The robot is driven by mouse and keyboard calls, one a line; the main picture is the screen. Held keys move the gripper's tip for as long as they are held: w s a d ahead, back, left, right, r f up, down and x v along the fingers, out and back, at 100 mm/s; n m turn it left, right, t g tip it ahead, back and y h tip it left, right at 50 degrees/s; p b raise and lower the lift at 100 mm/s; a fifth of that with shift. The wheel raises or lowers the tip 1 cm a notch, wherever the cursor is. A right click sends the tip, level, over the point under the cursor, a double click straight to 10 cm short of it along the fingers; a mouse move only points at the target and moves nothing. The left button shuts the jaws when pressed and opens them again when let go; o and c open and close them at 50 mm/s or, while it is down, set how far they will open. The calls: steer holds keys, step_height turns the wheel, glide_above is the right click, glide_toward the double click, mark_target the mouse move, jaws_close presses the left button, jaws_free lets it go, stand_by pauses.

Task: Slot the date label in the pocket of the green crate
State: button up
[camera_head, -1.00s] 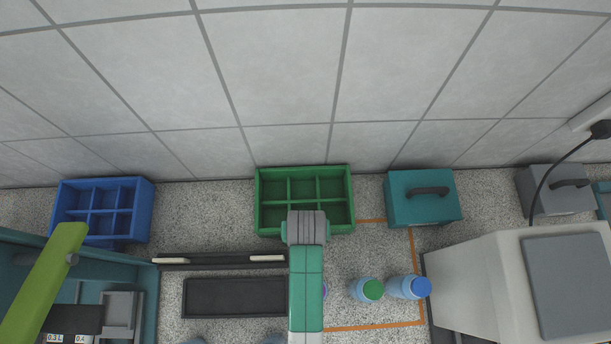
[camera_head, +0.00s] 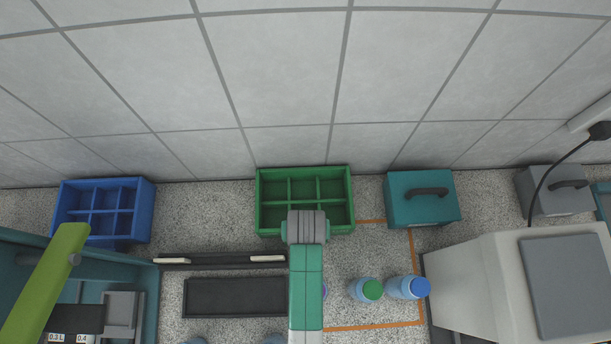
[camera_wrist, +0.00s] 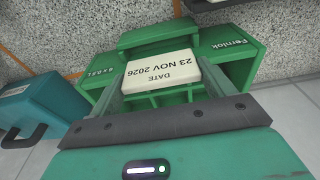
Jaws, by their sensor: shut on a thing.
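The green crate (camera_head: 344,188) stands against the back wall and has several open compartments. In the wrist view its lettered front (camera_wrist: 238,52) shows upside down, with a raised green ledge (camera_wrist: 158,36) in the middle. I cannot tell whether this ledge is the pocket. The white date label (camera_wrist: 160,72), reading "DATE 23 NOV 2026", is held by my gripper (camera_wrist: 163,80), which is shut on it. The label is in front of the crate's front, close to the ledge. Whether it touches the crate is unclear. My arm hides the label in the head view.
A blue divided crate (camera_head: 72,208) stands left and a teal case (camera_head: 395,207) right of the green crate. A dark rail (camera_head: 210,263) and black tray (camera_head: 235,298) lie left of my arm. Bottles with green (camera_head: 373,290) and blue (camera_head: 421,287) caps stand right.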

steer(key=shift+f, duration=0.4)
steer(key=shift+r+p, duration=0.25)
steer(key=shift+p, duration=0.1)
stand_by(0.9)
steer(key=o, duration=0.9)
step_height(320, 180, up, 8)
steer(key=s, duration=0.1)
steer(key=shift+f, duration=0.15)
